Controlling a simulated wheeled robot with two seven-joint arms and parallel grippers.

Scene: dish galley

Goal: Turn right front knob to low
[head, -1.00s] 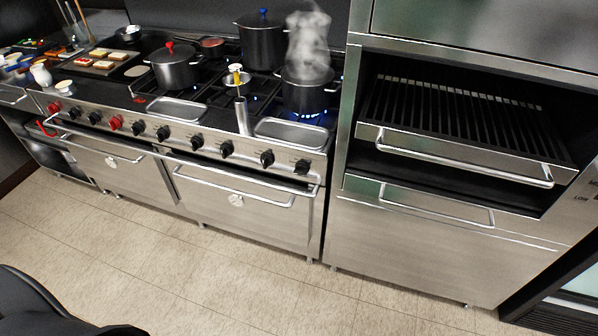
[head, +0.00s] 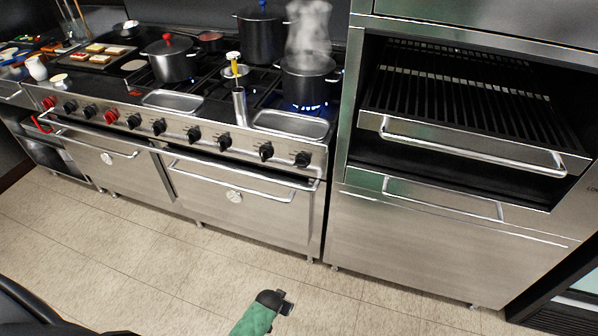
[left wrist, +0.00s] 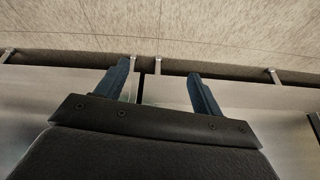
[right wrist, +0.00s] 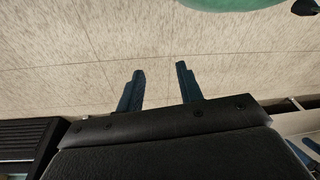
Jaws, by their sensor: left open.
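The range's front panel (head: 215,141) carries a row of black knobs and a few red ones. The rightmost black knob (head: 302,159) sits at the panel's right end; its pointer is too small to read. Blue flames show under the steaming black pot (head: 309,79) at the right front burner. My left gripper (left wrist: 160,70) is open and empty in the left wrist view, with floor and cabinet fronts beyond it. My right gripper (right wrist: 160,70) has its fingers apart with nothing between them, over floor. Neither gripper shows in the head view.
A green quilted object (head: 255,318) with a black end is at the bottom of the head view; I cannot tell what it is. A steel unit with a grill drawer (head: 465,150) stands right of the range. The floor before the range is otherwise clear.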

